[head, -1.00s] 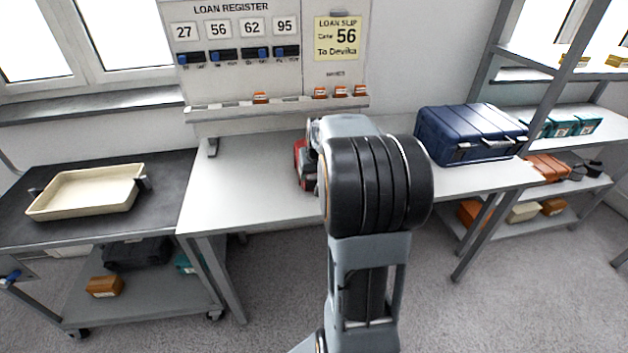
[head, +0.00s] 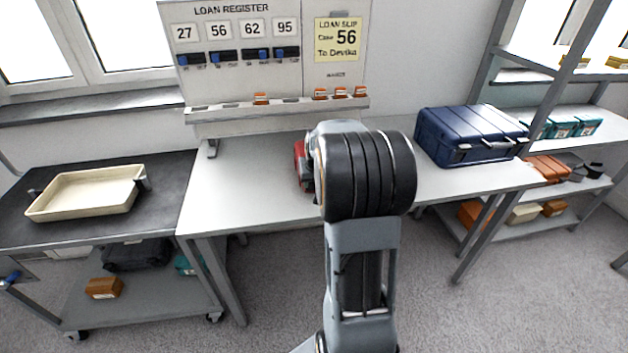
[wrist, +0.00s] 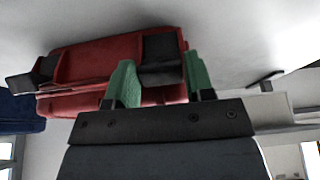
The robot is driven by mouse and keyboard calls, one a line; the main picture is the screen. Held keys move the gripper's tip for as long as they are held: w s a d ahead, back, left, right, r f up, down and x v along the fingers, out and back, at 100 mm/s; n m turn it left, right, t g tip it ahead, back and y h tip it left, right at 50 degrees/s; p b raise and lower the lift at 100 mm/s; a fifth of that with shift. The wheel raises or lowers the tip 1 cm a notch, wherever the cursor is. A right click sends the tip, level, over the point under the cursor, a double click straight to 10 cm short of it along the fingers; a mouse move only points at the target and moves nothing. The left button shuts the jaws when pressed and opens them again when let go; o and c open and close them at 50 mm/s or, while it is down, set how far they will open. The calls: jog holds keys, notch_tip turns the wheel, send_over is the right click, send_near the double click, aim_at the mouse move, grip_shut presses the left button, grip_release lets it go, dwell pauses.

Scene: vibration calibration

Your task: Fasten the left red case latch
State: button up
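The red case (head: 300,168) is on the white workbench, mostly hidden behind my arm in the head view. In the wrist view the red case (wrist: 95,62) lies just beyond my gripper (wrist: 162,82). A dark latch (wrist: 162,52) on the case lies between the two green fingertips in that picture. A second dark latch (wrist: 38,74) sticks out at the case's left end in the wrist view. The fingers stand apart; I cannot tell whether they touch the case or latch. The head view hides the gripper.
A blue case (head: 468,134) stands on the workbench (head: 240,190) to the right. A cream tray (head: 88,192) is on the dark cart at left. The register board (head: 250,50) rises behind the bench. Shelves stand at right. The bench's left part is clear.

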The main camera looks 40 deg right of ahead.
jog(key=c, duration=0.4)
jog(key=r+g+p, duration=0.1)
jog(key=p, duration=0.2)
jog(key=shift+w, duration=0.2)
jog(key=shift+c, duration=0.3)
jog(key=g+y+p, duration=0.1)
jog(key=p, duration=0.1)
jog(key=shift+w+d+p, duration=0.15)
jog(key=shift+w+p, duration=0.05)
jog(key=shift+p, duration=0.1)
jog(key=shift+w+f+g+p, duration=0.1)
jog(key=shift+g+p, duration=0.4)
jog(key=shift+p, duration=0.05)
jog(key=shift+d+f, duration=0.1)
jog(key=o, duration=0.9)
